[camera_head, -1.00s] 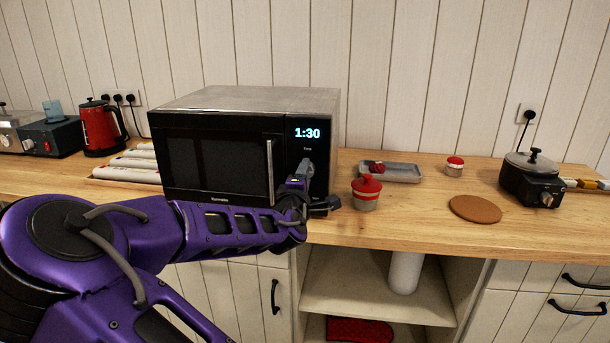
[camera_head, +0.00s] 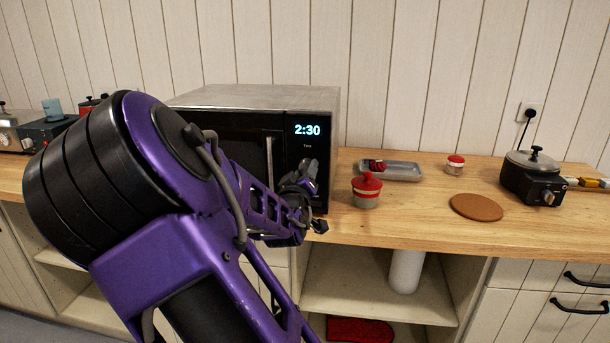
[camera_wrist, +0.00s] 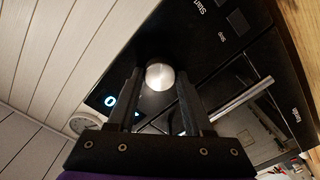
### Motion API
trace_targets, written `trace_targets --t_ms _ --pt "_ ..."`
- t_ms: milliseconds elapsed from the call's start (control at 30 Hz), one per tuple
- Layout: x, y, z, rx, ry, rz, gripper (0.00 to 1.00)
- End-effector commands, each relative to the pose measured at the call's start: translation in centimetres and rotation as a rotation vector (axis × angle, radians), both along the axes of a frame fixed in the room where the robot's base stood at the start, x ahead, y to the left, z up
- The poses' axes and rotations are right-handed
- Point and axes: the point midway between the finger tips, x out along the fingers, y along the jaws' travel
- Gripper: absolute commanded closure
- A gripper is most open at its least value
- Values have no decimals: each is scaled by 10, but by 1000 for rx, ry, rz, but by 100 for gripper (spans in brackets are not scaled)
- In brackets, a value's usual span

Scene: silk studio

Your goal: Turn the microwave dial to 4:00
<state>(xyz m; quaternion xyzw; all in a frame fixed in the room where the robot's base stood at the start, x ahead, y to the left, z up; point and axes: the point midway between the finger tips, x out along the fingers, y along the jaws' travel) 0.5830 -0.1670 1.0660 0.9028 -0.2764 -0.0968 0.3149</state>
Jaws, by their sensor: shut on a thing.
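The black microwave (camera_head: 225,128) stands on the wooden counter, its door closed as far as I can see. Its lit display (camera_head: 307,130) reads 2:30. The round silver dial (camera_wrist: 159,76) shows in the wrist view between the two fingers of my gripper (camera_wrist: 160,92), which is shut on it. In the head view my gripper (camera_head: 308,178) is at the right control panel and hides the dial. My purple arm covers the lower left of the microwave. The wrist view is rolled, with the panel lettering slanted.
The vertical door handle (camera_head: 269,163) is just left of my gripper. A red-lidded pot (camera_head: 367,192), a grey tray (camera_head: 401,171), a small red-topped jar (camera_head: 455,165), a brown round mat (camera_head: 476,207) and a black cooker (camera_head: 533,182) stand to the right. Bare counter lies between them.

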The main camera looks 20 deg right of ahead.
Motion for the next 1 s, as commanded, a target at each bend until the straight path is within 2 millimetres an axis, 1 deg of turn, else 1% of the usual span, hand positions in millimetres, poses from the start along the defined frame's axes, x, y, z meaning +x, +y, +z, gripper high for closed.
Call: trace_targets --t_ms 1000 --pt "0 -2 3 797 -548 1 100"
